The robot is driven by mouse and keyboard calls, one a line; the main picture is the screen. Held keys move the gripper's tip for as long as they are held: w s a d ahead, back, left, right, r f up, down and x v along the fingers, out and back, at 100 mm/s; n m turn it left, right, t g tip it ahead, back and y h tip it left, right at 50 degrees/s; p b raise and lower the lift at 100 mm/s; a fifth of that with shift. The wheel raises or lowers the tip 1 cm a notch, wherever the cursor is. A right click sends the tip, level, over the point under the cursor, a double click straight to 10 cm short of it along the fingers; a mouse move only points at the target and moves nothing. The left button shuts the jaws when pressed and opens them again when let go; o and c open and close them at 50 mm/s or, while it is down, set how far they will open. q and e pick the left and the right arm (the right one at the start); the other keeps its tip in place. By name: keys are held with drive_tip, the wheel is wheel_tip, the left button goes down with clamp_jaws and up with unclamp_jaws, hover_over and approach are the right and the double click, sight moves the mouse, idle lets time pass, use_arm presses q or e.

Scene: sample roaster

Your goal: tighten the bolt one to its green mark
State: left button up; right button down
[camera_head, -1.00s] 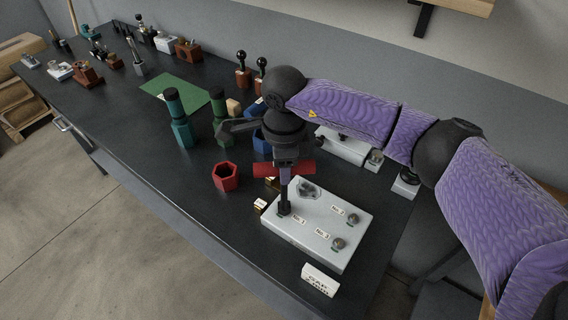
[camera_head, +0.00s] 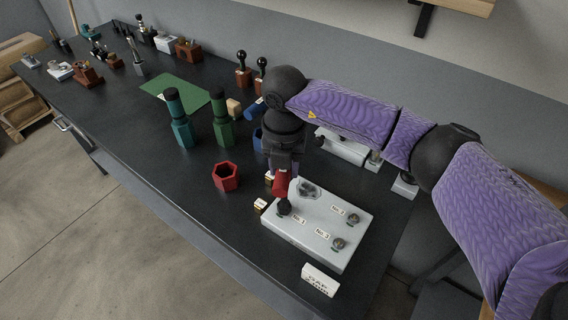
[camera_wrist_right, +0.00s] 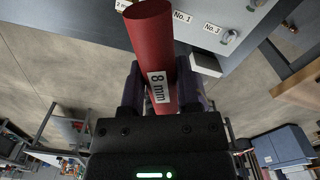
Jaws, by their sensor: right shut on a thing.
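My right gripper (camera_head: 283,170) is shut on the red handle (camera_head: 281,184) of a tool, above the pale plate (camera_head: 300,240). The handle also shows in the right wrist view (camera_wrist_right: 148,35), with an "8 mm" label between the fingers. The tool's dark lower end (camera_head: 284,207) is at the bolt one position, by the No. 1 label (camera_head: 299,219). Bolt one is hidden under it, and I cannot make out its green mark. Two other bolts, one upper right (camera_head: 353,218) and one lower right (camera_head: 339,243), stand uncovered. My left gripper is not in view.
A red hexagonal holder (camera_head: 226,178) stands left of the plate. Teal (camera_head: 182,131) and green (camera_head: 221,129) upright pieces stand behind it. A white card (camera_head: 320,280) is in front of the plate. The table's front left is clear.

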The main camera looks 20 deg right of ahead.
drive_tip(key=shift+r+p, duration=1.5)
drive_tip(key=shift+r, duration=0.3)
drive_tip(key=shift+f, duration=0.1)
